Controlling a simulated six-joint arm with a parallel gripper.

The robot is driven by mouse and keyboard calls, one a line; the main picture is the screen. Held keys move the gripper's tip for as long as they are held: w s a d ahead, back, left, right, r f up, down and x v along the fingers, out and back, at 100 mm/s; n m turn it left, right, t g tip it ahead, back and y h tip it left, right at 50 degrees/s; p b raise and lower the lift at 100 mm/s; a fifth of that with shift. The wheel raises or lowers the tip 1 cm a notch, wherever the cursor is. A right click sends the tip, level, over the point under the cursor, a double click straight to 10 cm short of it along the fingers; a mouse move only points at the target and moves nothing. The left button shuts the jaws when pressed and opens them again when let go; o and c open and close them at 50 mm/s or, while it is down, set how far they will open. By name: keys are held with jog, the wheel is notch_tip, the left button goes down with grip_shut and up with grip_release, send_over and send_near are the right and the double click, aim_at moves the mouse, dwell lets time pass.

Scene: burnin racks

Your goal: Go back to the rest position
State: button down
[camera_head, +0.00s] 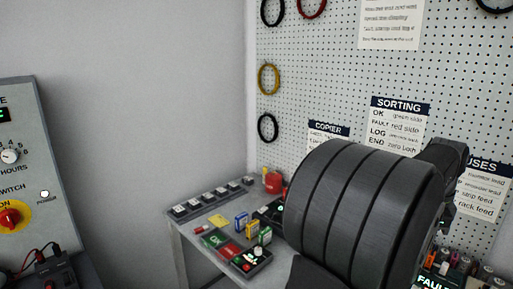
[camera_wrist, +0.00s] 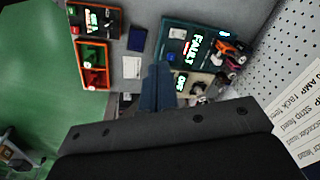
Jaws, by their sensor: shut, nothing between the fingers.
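My gripper (camera_wrist: 157,88) shows in the wrist view with its two dark blue fingers together and nothing between them. It is over the bench, beside the teal tray marked FAULT (camera_wrist: 167,50). I cannot tell its height above the bench. In the head view my dark ribbed arm fills the lower right middle, and my gripper's fingers cannot be made out there.
The bench (camera_head: 181,243) holds a row of dark blocks (camera_head: 206,198), a red can (camera_head: 273,182), small boxes (camera_head: 241,221) and trays. Orange-edged trays (camera_wrist: 119,22) lie left of the fingers. A pegboard (camera_head: 340,80) stands behind; a control panel (camera_head: 35,165) stands left.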

jog(key=d+f+m, duration=0.1)
jog(key=d+m, duration=0.1)
jog(key=d, duration=0.3)
jog(key=s+a+n+t, duration=0.1)
jog(key=s+a+n, duration=0.3)
jog(key=a, duration=0.7)
jog(key=s+a+n, duration=0.2)
jog(key=a+n, duration=0.3)
jog(key=a, duration=0.5)
jog(key=s+a+f+n+t, duration=0.1)
jog(key=s+a+f+n, duration=0.3)
jog(key=s+a, duration=0.1)
jog(key=s+a+f+n+t+h, duration=0.1)
jog(key=s+a+f+n, duration=0.3)
jog(key=a, duration=0.4)
jog(key=shift+s+a+f, duration=0.3)
jog(key=shift+s+f, duration=0.2)
jog(key=shift+s, duration=0.5)
